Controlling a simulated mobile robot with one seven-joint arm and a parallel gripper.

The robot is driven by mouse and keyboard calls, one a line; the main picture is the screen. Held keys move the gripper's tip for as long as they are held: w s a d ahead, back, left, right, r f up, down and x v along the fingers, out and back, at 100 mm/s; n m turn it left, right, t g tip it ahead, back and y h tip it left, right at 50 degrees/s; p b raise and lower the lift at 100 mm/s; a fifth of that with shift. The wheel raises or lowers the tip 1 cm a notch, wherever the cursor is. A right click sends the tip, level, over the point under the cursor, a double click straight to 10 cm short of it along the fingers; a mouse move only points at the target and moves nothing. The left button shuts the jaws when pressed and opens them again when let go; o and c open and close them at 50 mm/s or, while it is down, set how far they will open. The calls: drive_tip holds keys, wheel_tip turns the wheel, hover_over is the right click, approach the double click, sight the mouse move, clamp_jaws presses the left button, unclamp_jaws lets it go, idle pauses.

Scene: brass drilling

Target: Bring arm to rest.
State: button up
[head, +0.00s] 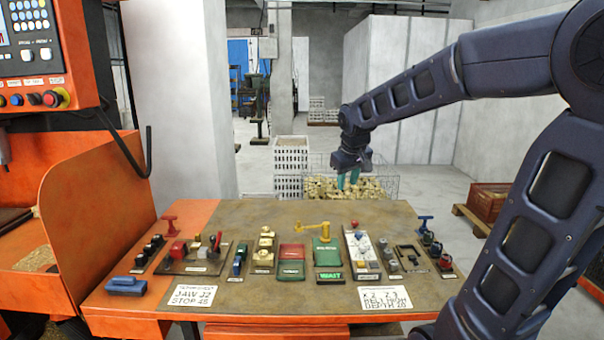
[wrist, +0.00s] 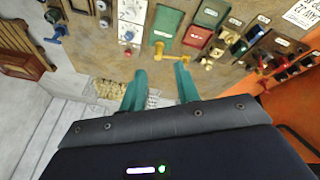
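My gripper (head: 348,181) hangs with its teal fingers pointing down, beyond the far edge of the workbench (head: 225,222) in the head view. Behind it in the picture is a wire basket of brass-coloured pieces (head: 325,188). My arm reaches in from the right, bent at the elbow, and stays clear of the bench top. In the wrist view the two fingers of my gripper (wrist: 160,88) stand apart with nothing held between them. A yellow lever (wrist: 172,57) on the bench shows beyond them; it also shows in the head view (head: 312,227).
The bench carries several control panels, including a green panel marked WAIT (head: 329,276) and two white signs (head: 203,296) (head: 385,299). An orange machine (head: 85,190) stands at left. Grey floor lies beyond the bench.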

drive_tip(key=s+d+f+m, duration=0.2)
drive_tip(key=s+d+m, duration=0.3)
drive_tip(key=s+d, duration=0.9)
drive_tip(key=s, duration=0.4)
drive_tip(key=shift+d+f+m, duration=0.35)
drive_tip(key=shift+m, duration=0.05)
